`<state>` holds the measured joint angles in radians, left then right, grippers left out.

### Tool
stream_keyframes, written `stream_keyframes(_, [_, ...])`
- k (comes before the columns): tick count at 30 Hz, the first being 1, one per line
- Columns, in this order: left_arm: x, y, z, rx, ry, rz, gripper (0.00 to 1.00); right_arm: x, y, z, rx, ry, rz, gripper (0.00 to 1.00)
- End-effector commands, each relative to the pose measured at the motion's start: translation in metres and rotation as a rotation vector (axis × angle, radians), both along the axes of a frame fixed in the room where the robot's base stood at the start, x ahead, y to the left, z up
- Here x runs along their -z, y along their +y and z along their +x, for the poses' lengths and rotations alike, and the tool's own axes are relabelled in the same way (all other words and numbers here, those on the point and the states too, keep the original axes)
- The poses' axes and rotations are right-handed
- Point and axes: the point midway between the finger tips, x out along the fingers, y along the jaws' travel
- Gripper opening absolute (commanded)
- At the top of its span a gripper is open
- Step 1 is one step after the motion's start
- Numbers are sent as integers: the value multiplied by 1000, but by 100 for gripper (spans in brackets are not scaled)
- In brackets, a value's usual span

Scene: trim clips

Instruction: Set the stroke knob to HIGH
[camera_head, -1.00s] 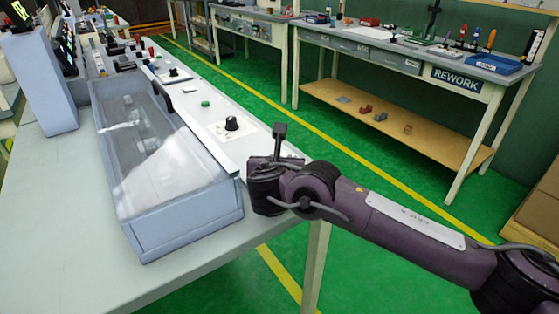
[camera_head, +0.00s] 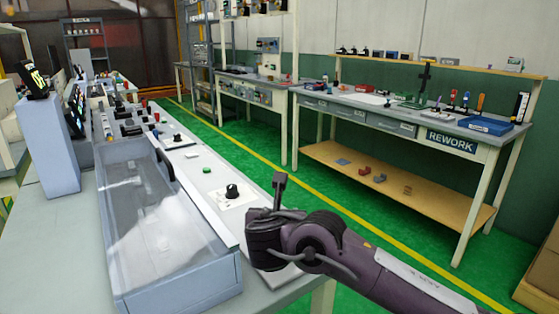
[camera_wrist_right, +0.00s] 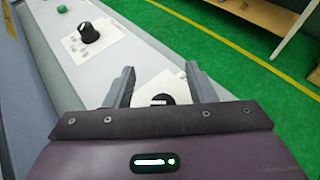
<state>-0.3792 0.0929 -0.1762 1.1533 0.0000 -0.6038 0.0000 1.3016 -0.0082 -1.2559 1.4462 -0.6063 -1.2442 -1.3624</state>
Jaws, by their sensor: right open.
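My right gripper (camera_head: 280,180) is over the near end of the light grey control panel (camera_head: 214,204). In the right wrist view, its two fingers (camera_wrist_right: 160,72) are apart, with nothing held between them. A black knob (camera_wrist_right: 161,99) on a white plate (camera_wrist_right: 158,88) shows between and below the fingers, partly hidden by the gripper body. Another black knob (camera_wrist_right: 88,33) with a white pointer mark sits on a marked white plate farther along; the head view shows it too (camera_head: 232,191). The labels are too small to read, so I cannot tell which is the stroke knob. My left gripper is out of view.
A clear-lidded grey box (camera_head: 180,290) stands left of the panel. A green button (camera_head: 207,170) and another black knob (camera_head: 177,138) lie farther along the panel. A rework bench (camera_head: 452,141) stands across the green floor, at the right.

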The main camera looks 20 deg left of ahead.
Motion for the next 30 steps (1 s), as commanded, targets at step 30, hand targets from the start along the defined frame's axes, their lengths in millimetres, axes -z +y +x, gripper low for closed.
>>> stream_keyframes(30, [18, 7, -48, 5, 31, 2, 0, -153, 0, 0, 0, 0, 0, 50])
